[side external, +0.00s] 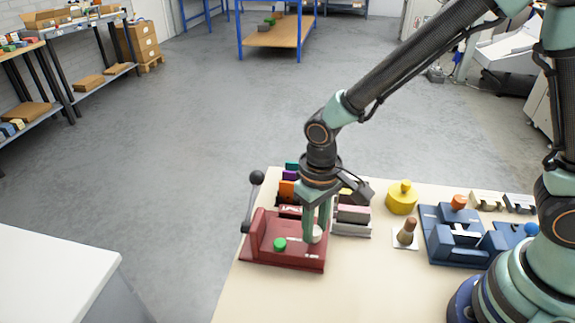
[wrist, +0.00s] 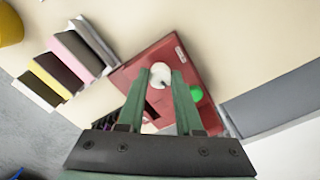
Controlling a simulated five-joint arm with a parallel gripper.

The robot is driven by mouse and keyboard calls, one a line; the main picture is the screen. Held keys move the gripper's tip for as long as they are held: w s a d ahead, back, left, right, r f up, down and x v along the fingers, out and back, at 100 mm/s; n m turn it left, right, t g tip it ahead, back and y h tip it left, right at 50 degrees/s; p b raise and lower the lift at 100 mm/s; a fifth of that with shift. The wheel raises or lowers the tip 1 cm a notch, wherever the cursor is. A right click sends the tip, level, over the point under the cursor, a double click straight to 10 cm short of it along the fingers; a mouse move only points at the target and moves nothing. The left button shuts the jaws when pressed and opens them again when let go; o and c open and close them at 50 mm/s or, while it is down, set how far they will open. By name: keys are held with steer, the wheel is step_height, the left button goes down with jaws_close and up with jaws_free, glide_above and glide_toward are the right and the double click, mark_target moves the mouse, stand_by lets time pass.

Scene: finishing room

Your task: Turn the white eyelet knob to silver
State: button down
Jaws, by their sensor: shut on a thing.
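The white eyelet knob (side external: 317,234) stands on the right part of a dark red press (side external: 283,260) near the table's left edge. In the wrist view the knob (wrist: 160,72) is a round white cap with a small dark mark near its lower right. My gripper (side external: 316,229) points straight down over the press. In the wrist view its green fingers (wrist: 161,78) lie on either side of the knob, shut on it. A green knob (side external: 280,244) sits to its left on the same press. Any silver marking is too small to read.
A lever with a black ball (side external: 257,177) rises at the press's left. Upright coloured card stacks (side external: 352,215) stand close behind. A yellow lidded pot (side external: 402,199), a wooden-handled stamp (side external: 407,232) and a blue device (side external: 455,245) are to the right. The table front is clear.

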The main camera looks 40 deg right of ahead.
mark_target(315, 230)
steer(key=shift+m, duration=0.6)
steer(key=c, duration=0.6)
jaws_free()
steer(key=shift+o, duration=0.2)
steer(key=shift+r, duration=0.1)
step_height(315, 230, up, 12)
steer(key=shift+d, duration=0.1)
